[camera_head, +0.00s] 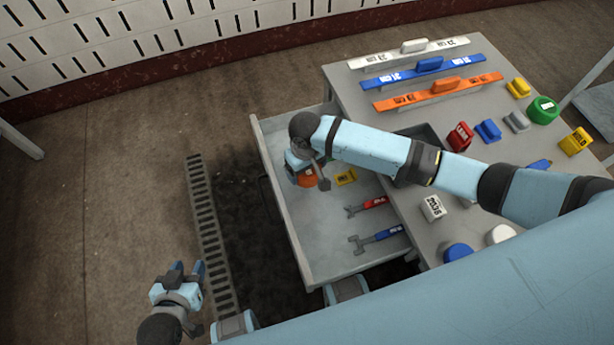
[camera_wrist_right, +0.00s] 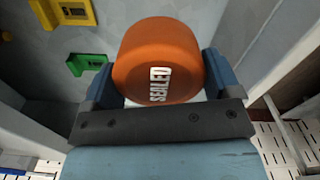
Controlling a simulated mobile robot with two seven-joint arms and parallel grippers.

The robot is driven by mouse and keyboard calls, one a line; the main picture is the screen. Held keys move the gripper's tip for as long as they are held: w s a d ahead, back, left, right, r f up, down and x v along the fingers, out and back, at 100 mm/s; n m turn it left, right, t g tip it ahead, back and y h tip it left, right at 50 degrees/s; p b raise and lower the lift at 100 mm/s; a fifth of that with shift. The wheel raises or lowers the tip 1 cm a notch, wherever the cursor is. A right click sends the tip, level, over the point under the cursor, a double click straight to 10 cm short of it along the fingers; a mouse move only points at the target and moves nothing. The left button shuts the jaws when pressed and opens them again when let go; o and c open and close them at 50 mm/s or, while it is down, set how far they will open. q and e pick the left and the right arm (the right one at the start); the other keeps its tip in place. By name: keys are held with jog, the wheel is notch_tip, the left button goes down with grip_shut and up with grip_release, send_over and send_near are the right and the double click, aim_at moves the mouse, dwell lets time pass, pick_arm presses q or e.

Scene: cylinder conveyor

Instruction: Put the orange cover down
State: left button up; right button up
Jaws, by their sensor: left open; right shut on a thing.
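The orange cover (camera_head: 308,180) is a round cap, and the right wrist view shows it with the white word SEALED (camera_wrist_right: 150,62). My right gripper (camera_head: 306,170) is shut on it, with one finger on each side in the right wrist view (camera_wrist_right: 158,80). It holds the cover over the open grey drawer (camera_head: 330,250); the gap between cover and drawer floor cannot be told. The arm hides part of the drawer's far end. My left gripper (camera_head: 187,276) is open and empty, low at the left above the floor.
A yellow piece (camera_head: 345,177), a red wrench (camera_head: 368,206) and a blue wrench (camera_head: 377,239) lie in the drawer. The right wrist view also shows a green piece (camera_wrist_right: 88,63). The table (camera_head: 345,85) carries long-handled bars, coloured blocks and a green round cap (camera_head: 543,110).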

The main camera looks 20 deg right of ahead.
aim_at(306, 179)
jog(key=shift+f+b, duration=0.3)
jog(key=shift+f, duration=2.4)
jog(key=shift+f, duration=0.1)
jog(key=o, duration=0.7)
jog(key=shift+o, duration=0.2)
notch_tip(306, 179, up, 12)
jog(key=shift+r+p, duration=0.15)
jog(key=shift+p, duration=0.55)
jog(key=shift+r, duration=0.1)
